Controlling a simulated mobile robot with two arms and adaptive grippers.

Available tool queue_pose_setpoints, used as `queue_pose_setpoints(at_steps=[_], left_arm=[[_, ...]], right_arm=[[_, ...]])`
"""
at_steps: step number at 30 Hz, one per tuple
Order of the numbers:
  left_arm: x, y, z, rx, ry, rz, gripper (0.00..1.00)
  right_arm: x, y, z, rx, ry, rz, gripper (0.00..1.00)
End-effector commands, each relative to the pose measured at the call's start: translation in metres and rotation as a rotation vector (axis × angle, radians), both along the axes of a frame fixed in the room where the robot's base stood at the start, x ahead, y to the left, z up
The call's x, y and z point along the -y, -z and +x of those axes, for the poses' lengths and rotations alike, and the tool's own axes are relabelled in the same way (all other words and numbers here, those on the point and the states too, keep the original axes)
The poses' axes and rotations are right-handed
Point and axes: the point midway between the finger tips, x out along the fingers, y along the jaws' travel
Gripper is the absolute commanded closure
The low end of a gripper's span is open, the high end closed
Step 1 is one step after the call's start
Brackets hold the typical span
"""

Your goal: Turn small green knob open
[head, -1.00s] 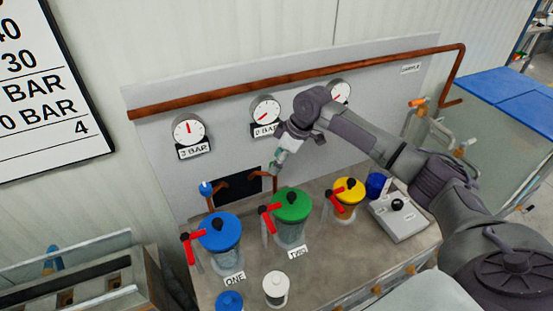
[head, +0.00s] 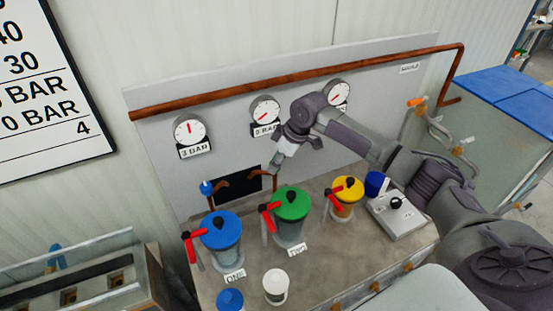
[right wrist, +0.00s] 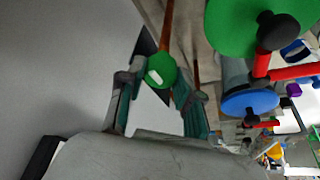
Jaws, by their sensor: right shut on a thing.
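The small green knob (right wrist: 160,70) shows in the right wrist view between the two fingers of my right gripper (right wrist: 157,85). The fingers are shut on it, one on each side. In the head view my right gripper (head: 276,163) is at the back panel, below the middle gauge and above the large green-lidded pot. There the fingers largely hide the knob. A copper pipe runs from the knob in the wrist view. My left gripper is not in view.
Pots with blue (head: 221,230), green (head: 291,205) and yellow (head: 347,190) lids and red handles stand in front of the panel. Three gauges sit above; the left one (head: 189,130) is labelled 3 BAR. A grey control box (head: 399,215) is at right.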

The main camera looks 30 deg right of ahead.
Motion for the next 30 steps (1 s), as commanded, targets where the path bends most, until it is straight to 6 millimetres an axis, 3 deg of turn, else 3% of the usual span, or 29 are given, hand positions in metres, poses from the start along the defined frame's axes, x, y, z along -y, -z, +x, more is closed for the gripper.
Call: queue_pose_setpoints(at_steps=[3,12,13,17,26,30], left_arm=[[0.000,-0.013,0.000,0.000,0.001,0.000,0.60],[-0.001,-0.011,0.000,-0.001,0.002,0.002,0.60],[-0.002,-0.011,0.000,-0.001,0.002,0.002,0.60],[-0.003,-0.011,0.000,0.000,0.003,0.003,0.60],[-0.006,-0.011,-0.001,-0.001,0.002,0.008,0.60],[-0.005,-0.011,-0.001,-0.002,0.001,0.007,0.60]], right_arm=[[-0.001,-0.004,-0.001,-0.001,0.052,0.001,1.00],[-0.001,-0.002,0.000,0.003,0.068,0.003,1.00],[-0.001,-0.002,0.000,0.003,0.067,0.003,0.62],[-0.001,-0.001,0.000,0.002,0.067,0.002,0.41],[0.000,-0.002,0.000,0.001,0.066,0.002,0.41],[0.003,-0.012,-0.003,0.003,0.067,0.000,0.41]])
